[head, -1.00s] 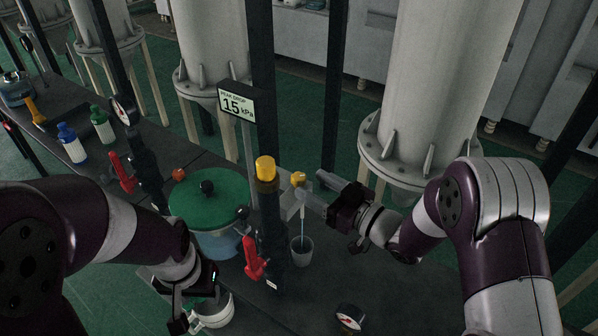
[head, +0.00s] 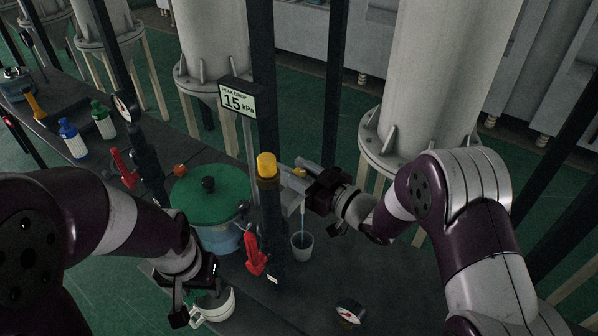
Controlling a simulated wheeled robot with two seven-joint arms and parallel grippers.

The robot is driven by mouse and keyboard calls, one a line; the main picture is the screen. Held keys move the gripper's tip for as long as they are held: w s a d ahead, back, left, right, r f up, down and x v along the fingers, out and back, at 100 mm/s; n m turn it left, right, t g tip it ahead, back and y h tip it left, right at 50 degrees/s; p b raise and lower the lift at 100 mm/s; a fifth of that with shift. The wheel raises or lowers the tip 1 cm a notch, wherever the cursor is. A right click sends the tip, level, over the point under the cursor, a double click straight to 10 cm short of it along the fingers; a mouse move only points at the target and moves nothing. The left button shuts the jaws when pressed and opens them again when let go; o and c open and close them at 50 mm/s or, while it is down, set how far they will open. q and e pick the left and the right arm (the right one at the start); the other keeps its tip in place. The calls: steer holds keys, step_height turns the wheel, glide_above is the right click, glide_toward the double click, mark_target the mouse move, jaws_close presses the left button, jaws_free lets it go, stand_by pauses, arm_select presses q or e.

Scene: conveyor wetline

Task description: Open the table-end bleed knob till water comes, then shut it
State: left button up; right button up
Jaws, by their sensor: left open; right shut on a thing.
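The small yellow bleed knob (head: 299,172) sits on the side of the dark post at the table end, partly hidden by my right gripper. My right gripper (head: 306,184) is shut on the knob, coming in from the right. My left gripper (head: 194,304) is open at the near table edge, beside a white handled mug (head: 217,306). I cannot tell whether it touches the mug.
The post has a yellow cap (head: 267,165) and a red lever (head: 255,256). A green-lidded pot (head: 209,190) stands left of it. A display (head: 236,99) reads "PEAK DROP 15 kPa". A gauge (head: 350,312) lies in front. Bottles (head: 72,139) stand further left.

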steer(key=m+t+h+b, duration=0.1)
steer(key=m+t+h, duration=0.1)
steer(key=m+t+h+b, duration=0.2)
steer(key=shift+a+f+h, duration=0.1)
steer(key=shift+f+h, duration=0.1)
steer(key=shift+h, duration=0.2)
steer(key=m+t+h+b, duration=0.1)
steer(key=m+h, duration=0.1)
steer(key=h, duration=0.1)
steer(key=shift+r+b, duration=0.1)
steer(key=shift+b, duration=0.3)
steer(key=shift+m+t+h+b, duration=0.4)
steer(key=shift+m+h, duration=0.2)
steer(key=shift+h, duration=0.3)
steer(key=shift+r, duration=0.1)
steer(key=o, duration=0.9)
steer(key=shift+o, duration=0.2)
